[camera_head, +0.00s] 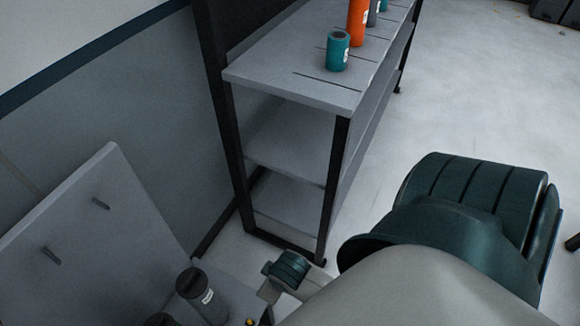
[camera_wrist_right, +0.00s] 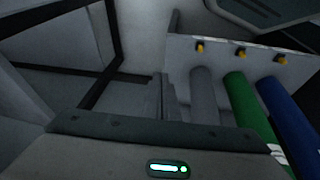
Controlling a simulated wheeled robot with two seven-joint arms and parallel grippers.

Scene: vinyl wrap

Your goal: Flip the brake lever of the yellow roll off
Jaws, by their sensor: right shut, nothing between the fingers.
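No yellow roll shows in either view. In the right wrist view, a grey roll (camera_wrist_right: 204,97), a green roll (camera_wrist_right: 250,104) and a blue roll (camera_wrist_right: 288,108) hang side by side below a pale rack panel (camera_wrist_right: 184,62). Small yellow levers sit along this panel: left (camera_wrist_right: 199,47), middle (camera_wrist_right: 240,53) and right (camera_wrist_right: 280,59). My right gripper (camera_wrist_right: 167,98) is shut and empty, to the left of the grey roll and apart from the levers. In the head view its fingers cannot be made out. My left gripper is not in view.
A grey shelf unit (camera_head: 262,78) stands ahead with a teal can (camera_head: 338,52) and an orange one (camera_head: 357,22) on top. A slanted grey panel with pegs (camera_head: 95,215) and a dark labelled cylinder (camera_head: 205,297) are at lower left. Open floor (camera_head: 470,90) lies right.

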